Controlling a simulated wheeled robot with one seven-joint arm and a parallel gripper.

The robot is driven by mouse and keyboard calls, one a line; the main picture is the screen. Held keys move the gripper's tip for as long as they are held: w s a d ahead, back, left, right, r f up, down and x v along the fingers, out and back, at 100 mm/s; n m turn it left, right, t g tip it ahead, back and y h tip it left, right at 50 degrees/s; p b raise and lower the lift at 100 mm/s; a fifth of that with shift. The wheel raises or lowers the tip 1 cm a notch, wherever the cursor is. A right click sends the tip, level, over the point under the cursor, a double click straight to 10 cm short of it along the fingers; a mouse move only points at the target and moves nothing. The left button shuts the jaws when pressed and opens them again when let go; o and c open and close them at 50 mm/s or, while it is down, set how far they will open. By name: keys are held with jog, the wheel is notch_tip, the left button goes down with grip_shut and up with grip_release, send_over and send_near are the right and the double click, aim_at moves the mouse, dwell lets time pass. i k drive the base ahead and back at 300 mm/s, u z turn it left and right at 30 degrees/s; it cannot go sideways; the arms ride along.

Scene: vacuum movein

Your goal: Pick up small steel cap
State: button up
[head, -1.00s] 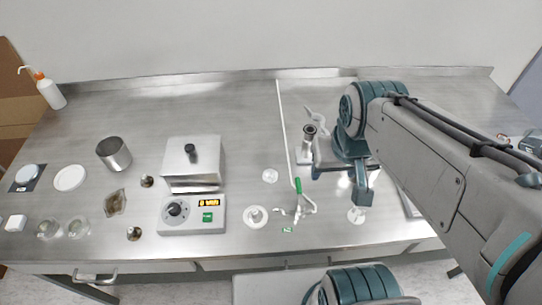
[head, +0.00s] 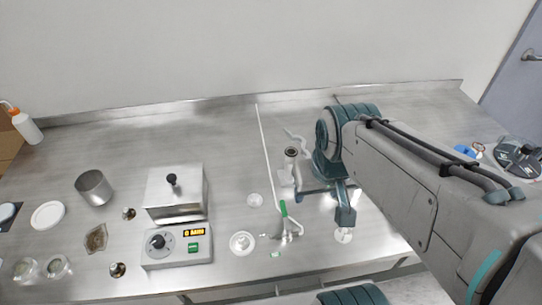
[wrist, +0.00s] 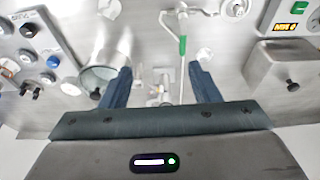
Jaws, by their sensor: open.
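My gripper (head: 324,195) is over the right part of the steel bench in the head view. In the wrist view its two teal fingers (wrist: 161,88) are spread wide, with nothing held between them. Small pale metal fittings (wrist: 160,92) show in the gap beyond the fingers, too small to make out. I cannot say for sure which piece is the small steel cap. My arm hides part of the bench on the right.
A hotplate (head: 178,244) with a steel box (head: 176,190) stands left of centre. A green-handled fitting (head: 284,212) and a white flange (head: 242,243) lie near the gripper. A steel cup (head: 94,187) stands at left. The back middle of the bench is clear.

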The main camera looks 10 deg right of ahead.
aim_at(242, 242)
jog(key=z, duration=0.05)
jog(key=k, duration=0.5)
jog(key=z, duration=3.25)
jog(key=k, duration=1)
jog(key=u, duration=1.65)
